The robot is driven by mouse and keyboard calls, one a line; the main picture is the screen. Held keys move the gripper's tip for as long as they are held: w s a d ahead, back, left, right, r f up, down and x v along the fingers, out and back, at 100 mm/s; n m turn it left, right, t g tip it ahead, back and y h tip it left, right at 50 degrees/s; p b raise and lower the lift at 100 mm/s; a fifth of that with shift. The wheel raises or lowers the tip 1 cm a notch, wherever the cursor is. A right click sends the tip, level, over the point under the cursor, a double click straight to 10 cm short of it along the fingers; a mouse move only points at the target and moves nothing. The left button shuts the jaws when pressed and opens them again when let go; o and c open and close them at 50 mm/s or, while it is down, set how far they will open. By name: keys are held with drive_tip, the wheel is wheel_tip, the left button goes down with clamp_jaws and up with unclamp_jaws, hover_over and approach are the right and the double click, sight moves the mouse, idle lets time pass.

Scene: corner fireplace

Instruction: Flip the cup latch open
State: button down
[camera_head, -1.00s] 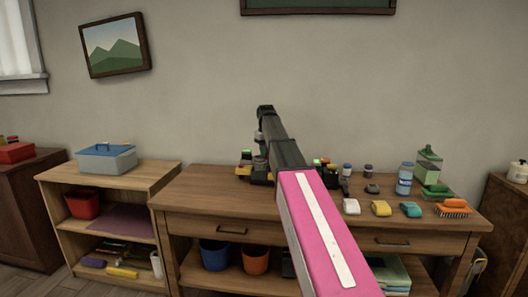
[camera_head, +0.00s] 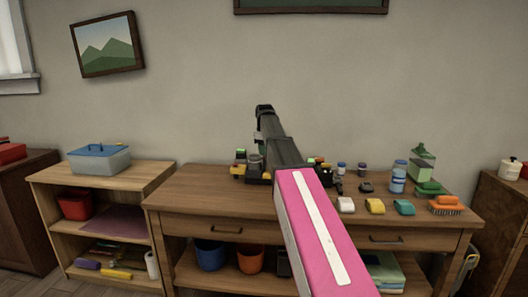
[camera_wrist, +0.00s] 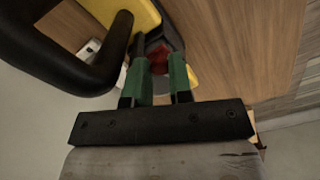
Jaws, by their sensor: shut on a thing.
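In the wrist view, my gripper (camera_wrist: 158,62) has green-padded fingers, shut on a small red piece (camera_wrist: 159,57). Their tips reach into a dark rounded part beside a yellow body (camera_wrist: 133,14). A thick black curved bar (camera_wrist: 70,72) crosses the left of this view. I cannot tell for certain whether the red piece is the cup latch. In the head view, my arm hides the gripper. A yellow and black device (camera_head: 239,172) shows on the workbench just left of the arm.
The wooden workbench (camera_head: 190,193) holds several sponges or blocks, a blue bottle (camera_head: 398,178), a green bottle (camera_head: 422,165) and an orange brush (camera_head: 446,205) to the right. A low shelf (camera_head: 105,187) with a lidded box (camera_head: 99,160) stands at the left.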

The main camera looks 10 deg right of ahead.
drive_tip(key=c, duration=1)
unclamp_jaws()
drive_tip(key=shift+c, duration=0.2)
wheel_tip(320, 180, up, 11)
drive_tip(key=shift+f, duration=0.1)
